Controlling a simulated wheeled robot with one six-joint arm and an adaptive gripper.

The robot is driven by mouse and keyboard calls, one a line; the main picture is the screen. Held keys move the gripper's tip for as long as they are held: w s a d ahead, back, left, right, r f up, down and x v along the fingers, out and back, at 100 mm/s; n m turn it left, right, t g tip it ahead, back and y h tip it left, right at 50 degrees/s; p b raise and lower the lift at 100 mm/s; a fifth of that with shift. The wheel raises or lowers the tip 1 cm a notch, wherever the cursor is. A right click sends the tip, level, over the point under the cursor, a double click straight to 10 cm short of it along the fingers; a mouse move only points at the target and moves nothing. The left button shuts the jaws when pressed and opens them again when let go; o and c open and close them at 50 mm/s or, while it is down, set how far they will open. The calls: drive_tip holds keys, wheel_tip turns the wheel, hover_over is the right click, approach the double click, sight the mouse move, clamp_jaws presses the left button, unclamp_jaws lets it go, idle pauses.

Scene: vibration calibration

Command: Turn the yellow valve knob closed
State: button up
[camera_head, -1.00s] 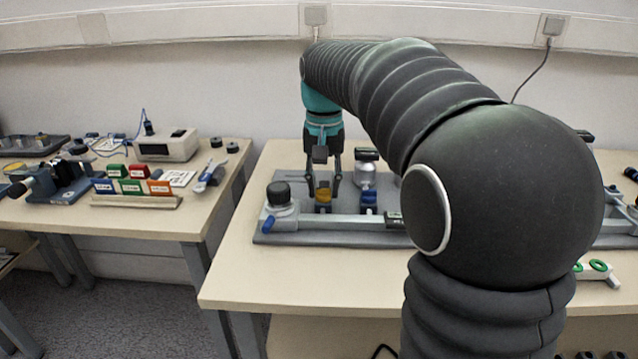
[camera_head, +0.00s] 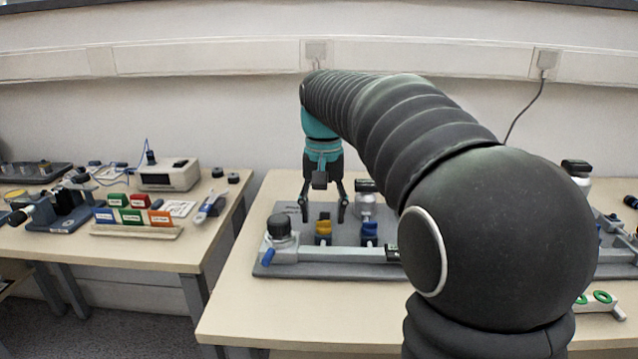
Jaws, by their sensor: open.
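The yellow valve knob (camera_head: 323,227) sits on the grey rig plate (camera_head: 275,268) on the right-hand table, left of a blue knob (camera_head: 370,231). My gripper (camera_head: 323,216) points down with its fingers spread and empty. The fingertips are just above and to either side of the yellow knob, apart from it as far as this view shows. How far the fingers are in front of or behind the knob is hard to tell. The knob's exact turn angle is too small to read.
A black-capped grey fitting (camera_head: 279,229) with a blue lever stands left of the yellow knob. A silver black-topped cylinder (camera_head: 365,200) stands behind the blue knob. The table's front left (camera_head: 260,310) is clear.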

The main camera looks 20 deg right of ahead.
wheel_tip(320, 180, up, 11)
drive_tip(key=shift+f, duration=0.15)
idle(0.4)
